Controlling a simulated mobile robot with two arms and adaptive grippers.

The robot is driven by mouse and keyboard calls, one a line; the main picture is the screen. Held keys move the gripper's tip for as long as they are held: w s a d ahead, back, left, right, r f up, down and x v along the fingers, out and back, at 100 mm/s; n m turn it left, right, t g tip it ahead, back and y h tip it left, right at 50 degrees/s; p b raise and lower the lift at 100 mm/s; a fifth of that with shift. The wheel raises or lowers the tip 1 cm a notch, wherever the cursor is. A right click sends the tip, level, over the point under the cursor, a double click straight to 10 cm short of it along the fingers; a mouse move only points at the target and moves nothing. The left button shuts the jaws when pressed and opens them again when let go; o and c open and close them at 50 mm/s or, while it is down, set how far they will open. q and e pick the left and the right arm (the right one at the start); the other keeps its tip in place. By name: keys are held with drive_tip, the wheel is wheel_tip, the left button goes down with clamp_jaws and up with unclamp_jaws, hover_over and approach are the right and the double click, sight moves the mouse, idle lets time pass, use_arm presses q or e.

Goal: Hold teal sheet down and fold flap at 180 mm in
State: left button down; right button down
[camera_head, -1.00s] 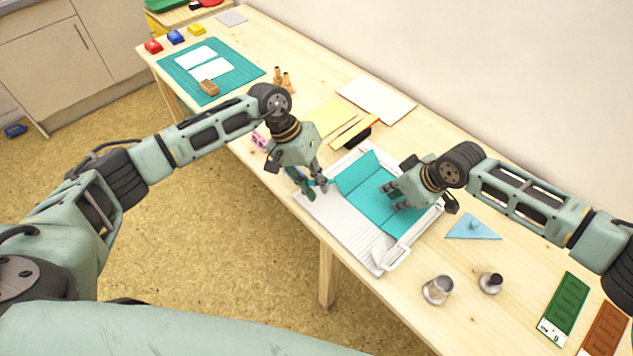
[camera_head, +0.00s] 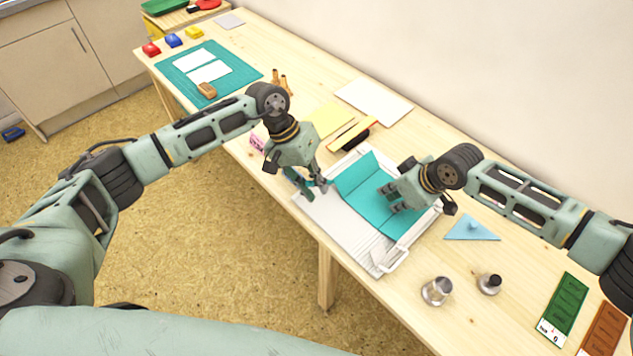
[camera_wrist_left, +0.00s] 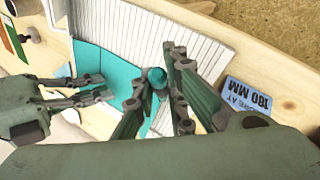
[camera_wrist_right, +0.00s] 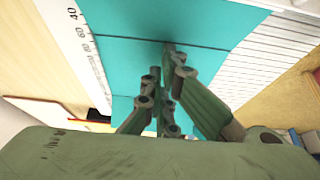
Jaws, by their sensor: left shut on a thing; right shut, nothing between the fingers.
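The teal sheet (camera_head: 372,213) lies on a white ridged scoring board (camera_head: 335,222), with crease lines across it. Its far-left part looks slightly raised. My right gripper (camera_head: 388,200) is shut and empty, its fingertips at the sheet's surface; the right wrist view (camera_wrist_right: 172,52) shows them by a crease. My left gripper (camera_head: 318,187) is shut on a teal tool (camera_wrist_left: 157,76), whose rounded end shows between the fingers. It is over the board's left part, beside the sheet; I cannot tell whether the tool touches anything.
A blue card (camera_wrist_left: 248,100) reading "180 MM" lies beside the board. A light-blue triangle (camera_head: 472,228) and two metal pieces, one a cup (camera_head: 437,290), are on the right.

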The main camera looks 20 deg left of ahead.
use_arm(q)
drive_tip(key=shift+s+d+r, duration=0.1)
drive_tip(key=shift+d+r, duration=0.15)
drive_tip(key=shift+r, duration=0.2)
drive_tip(key=shift+r, duration=0.1)
drive_tip(key=shift+s+d+r, duration=0.15)
drive_tip(key=shift+d+r, duration=0.15)
idle(0.3)
idle(0.4)
drive_tip(key=shift+s+d+r, duration=0.25)
drive_tip(key=shift+d, duration=0.15)
idle(0.4)
